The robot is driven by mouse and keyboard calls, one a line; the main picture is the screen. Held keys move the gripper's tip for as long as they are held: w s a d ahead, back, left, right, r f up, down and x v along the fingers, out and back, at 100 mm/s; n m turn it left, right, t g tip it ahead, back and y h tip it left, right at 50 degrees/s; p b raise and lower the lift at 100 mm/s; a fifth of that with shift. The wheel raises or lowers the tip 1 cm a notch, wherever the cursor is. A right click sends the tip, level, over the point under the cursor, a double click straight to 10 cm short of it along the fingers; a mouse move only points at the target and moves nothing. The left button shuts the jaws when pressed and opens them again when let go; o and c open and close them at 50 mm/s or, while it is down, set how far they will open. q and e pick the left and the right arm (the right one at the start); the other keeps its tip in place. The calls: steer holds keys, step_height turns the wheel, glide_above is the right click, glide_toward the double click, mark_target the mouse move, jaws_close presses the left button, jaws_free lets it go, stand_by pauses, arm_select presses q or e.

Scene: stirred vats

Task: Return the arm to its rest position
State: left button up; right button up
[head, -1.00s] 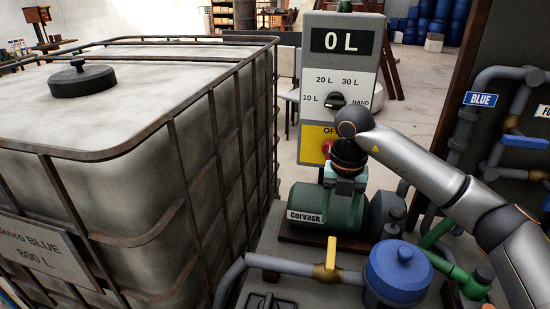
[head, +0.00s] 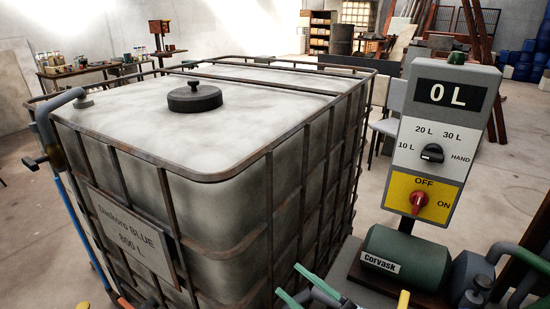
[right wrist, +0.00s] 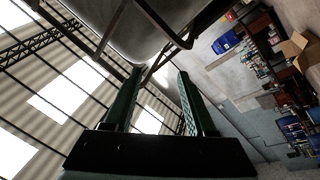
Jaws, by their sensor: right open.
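My right gripper (head: 299,287) shows only by its green fingers at the bottom edge of the head view, in front of the tank's near right corner. In the right wrist view its two fingers (right wrist: 160,73) stand apart with nothing between them. The control panel (head: 443,140) stands at the right, clear of my arm, with its display (head: 452,93) reading 0 L. It carries a black selector knob (head: 432,153) and a red OFF/ON switch (head: 418,204); I cannot tell exactly where either points. My left gripper is out of view.
A large caged tank (head: 120,150) labelled Daskoro BLUE 800 L fills the left and middle. A green Corvask pump (head: 400,258) sits below the panel, with pipes at the lower right. Chairs (head: 385,125) stand behind.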

steer(key=d+f+m+t+h, duration=0.4)
steer(key=d+f+m+h, duration=0.2)
steer(key=f+m+h, duration=0.25)
steer(key=s+d+f+m+g+h+p, duration=0.1)
steer(key=s+d+f+m+g+h, duration=0.2)
steer(key=s+f, duration=0.5)
steer(key=s+d+f+m+g+h+p, duration=0.1)
steer(key=s+d+f+m+g+h, duration=0.2)
steer(key=s+f, duration=0.5)
steer(key=shift+d+f+m+g, duration=0.25)
steer(key=shift+f+m+g, duration=0.05)
steer(key=shift+m+g, duration=0.4)
